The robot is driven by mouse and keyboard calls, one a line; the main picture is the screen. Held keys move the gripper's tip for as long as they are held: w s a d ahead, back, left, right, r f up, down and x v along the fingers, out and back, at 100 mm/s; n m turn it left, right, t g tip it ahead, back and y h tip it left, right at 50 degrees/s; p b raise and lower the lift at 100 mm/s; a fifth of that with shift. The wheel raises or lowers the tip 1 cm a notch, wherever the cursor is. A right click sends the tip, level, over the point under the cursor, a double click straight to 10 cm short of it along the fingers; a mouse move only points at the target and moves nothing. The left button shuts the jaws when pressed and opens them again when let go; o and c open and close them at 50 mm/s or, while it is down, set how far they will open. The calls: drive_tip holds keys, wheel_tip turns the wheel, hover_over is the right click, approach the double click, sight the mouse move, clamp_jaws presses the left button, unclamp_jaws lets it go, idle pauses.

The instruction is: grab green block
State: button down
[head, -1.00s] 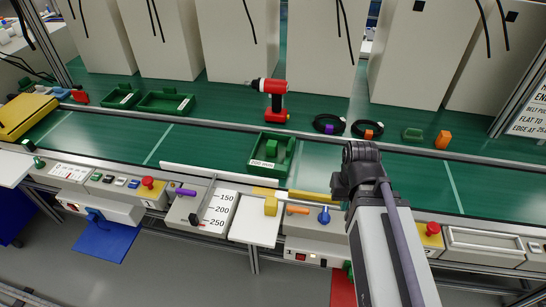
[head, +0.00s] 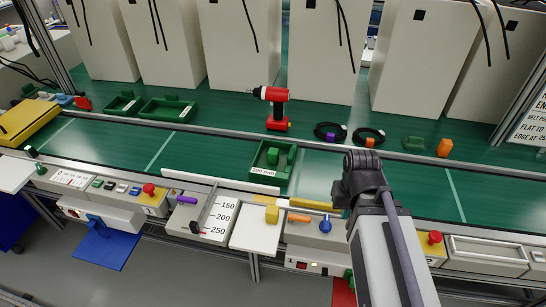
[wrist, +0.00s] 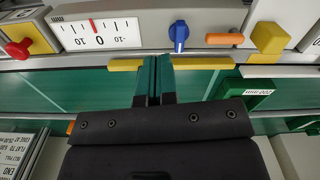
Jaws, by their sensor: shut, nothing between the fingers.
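A green block (head: 272,156) stands inside a dark green tray (head: 262,176) labelled "200 mm" on the green belt, left of my arm in the head view. Part of the tray and its upside-down label (wrist: 251,92) show at the right in the wrist view; the block is not clear there. My gripper (wrist: 153,62) shows its two green fingers pressed together, with nothing between them. It is apart from the tray, to the left of it in the wrist view. In the head view its fingers are hidden behind my arm.
A red drill (head: 272,107) stands behind the tray. A yellow block (head: 271,214) sits on a white plate at the front console. A yellow bar (wrist: 205,63) lies past my fingertips. Black rings, an orange block (head: 444,147) and a dark green item (head: 414,143) are behind the belt.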

drive_tip(key=c, duration=1.8)
unclamp_jaws()
drive_tip(key=o, duration=1.3)
